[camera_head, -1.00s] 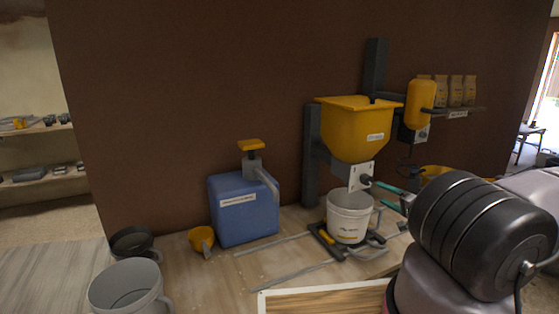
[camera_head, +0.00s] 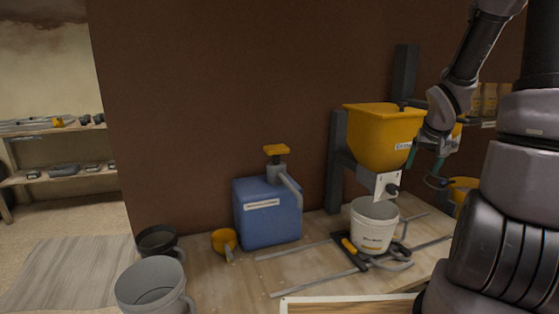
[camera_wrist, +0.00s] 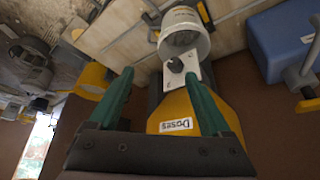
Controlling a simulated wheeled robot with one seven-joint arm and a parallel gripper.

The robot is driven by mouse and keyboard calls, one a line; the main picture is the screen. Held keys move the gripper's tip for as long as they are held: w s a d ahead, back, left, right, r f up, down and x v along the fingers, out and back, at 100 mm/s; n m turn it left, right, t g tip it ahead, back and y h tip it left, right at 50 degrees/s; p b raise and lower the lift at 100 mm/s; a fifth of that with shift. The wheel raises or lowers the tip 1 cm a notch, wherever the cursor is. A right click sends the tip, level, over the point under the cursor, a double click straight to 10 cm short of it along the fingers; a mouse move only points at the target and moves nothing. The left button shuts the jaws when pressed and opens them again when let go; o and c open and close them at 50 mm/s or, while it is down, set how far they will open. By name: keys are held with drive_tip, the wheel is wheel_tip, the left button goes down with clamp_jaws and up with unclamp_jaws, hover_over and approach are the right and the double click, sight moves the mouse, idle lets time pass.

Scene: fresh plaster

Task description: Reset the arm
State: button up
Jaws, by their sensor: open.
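My gripper (camera_head: 427,158) hangs at the end of my raised arm, to the right of the yellow hopper (camera_head: 382,136) in the head view. In the wrist view its two green fingers (camera_wrist: 160,100) are spread apart with nothing between them. The hopper, with its "Doses" label, shows beyond them in the wrist view (camera_wrist: 172,108). The hopper's white outlet plate with a dark knob (camera_head: 387,186) is above a white bucket (camera_head: 372,228). The bucket stands upright on a dark frame on the bench. Part of the shelf behind is hidden by my arm.
A blue jug with a yellow-topped pump (camera_head: 266,212), a yellow scoop (camera_head: 223,241), a dark pot (camera_head: 157,241) and a grey bucket (camera_head: 152,287) stand on the left of the bench. Metal rails (camera_head: 295,248) lie on the bench. A shelf with bags (camera_head: 488,101) is at right.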

drive_tip(key=s+a+r+t+y, duration=0.1)
drive_tip(key=s+a+r+y, duration=0.2)
drive_tip(key=s+a+r, duration=1.4)
drive_tip(key=s+r, duration=0.3)
drive_tip(key=shift+s+a+r+t+y, duration=0.2)
drive_tip(key=shift+s+a+t+y, duration=0.1)
drive_tip(key=shift+a+y, duration=0.1)
